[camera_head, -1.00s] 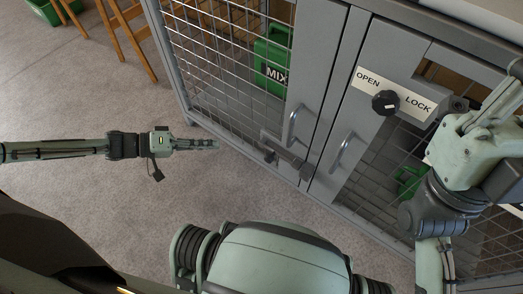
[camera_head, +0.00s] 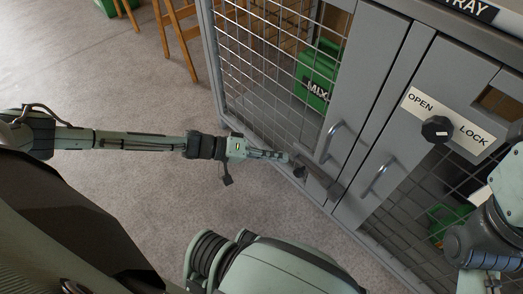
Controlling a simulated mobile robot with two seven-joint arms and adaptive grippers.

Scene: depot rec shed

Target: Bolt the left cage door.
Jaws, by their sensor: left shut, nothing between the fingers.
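The left cage door (camera_head: 349,85) is a grey frame with wire mesh and looks closed beside the right door. A curved handle (camera_head: 332,141) is on its frame. Low on this door is a dark grey bolt (camera_head: 319,178) with a small knob (camera_head: 299,172) at its left end; I cannot tell whether it reaches across the seam. My left gripper (camera_head: 284,157) comes in from the left, its fingers shut and empty. Its tips are close to the bolt's left end; contact is unclear. My right arm shows at the right edge, its fingers out of view.
The right door has a handle (camera_head: 379,178) and a black knob (camera_head: 437,129) on an OPEN/LOCK plate (camera_head: 471,138). A green MIX container (camera_head: 316,76) is behind the mesh. Wooden legs (camera_head: 177,34) stand at the upper left.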

